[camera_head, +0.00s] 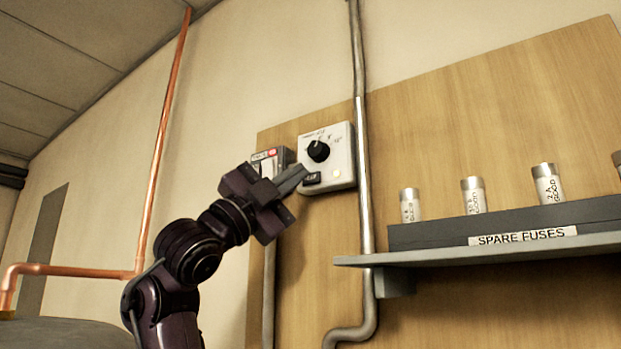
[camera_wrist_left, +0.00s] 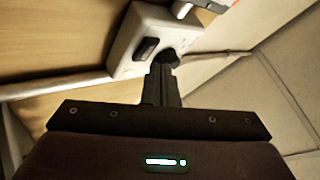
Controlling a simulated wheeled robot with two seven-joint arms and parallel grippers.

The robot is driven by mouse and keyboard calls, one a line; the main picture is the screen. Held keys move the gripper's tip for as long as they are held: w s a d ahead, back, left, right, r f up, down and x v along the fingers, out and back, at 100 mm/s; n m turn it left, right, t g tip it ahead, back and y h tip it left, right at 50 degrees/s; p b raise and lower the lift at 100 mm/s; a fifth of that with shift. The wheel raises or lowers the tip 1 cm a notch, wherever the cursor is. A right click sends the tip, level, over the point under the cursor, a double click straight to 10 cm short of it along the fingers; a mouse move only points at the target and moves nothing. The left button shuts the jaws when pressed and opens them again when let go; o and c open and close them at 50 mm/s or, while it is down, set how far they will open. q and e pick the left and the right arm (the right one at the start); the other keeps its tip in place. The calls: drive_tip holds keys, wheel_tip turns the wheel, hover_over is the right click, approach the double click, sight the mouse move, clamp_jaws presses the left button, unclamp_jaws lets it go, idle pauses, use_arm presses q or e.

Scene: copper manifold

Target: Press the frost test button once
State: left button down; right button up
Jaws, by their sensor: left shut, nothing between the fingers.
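A white control box (camera_head: 342,150) is mounted on the wooden board. In the left wrist view the shut fingers (camera_wrist_left: 164,74) point at the box (camera_wrist_left: 127,39). My right gripper is not in view.
A grey box with a red mark (camera_head: 270,158) sits just left of the control box, partly behind my gripper. A vertical metal conduit (camera_head: 362,160) runs close on the right. Farther right, a shelf (camera_head: 440,258) holds several spare fuses (camera_head: 474,196). Copper pipe (camera_head: 160,140) runs at left.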

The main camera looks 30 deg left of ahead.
use_arm(q)
drive_tip(key=shift+w, duration=0.15)
drive_tip(key=shift+w, duration=0.3)
drive_tip(key=shift+w+p, duration=0.35)
idle(0.9)
drive_tip(key=shift+s, duration=0.1)
drive_tip(key=shift+s+f+h+b, duration=0.1)
drive_tip(key=shift+s+h+b, duration=0.2)
drive_tip(key=shift+b, duration=0.05)
drive_tip(key=shift+s, duration=0.35)
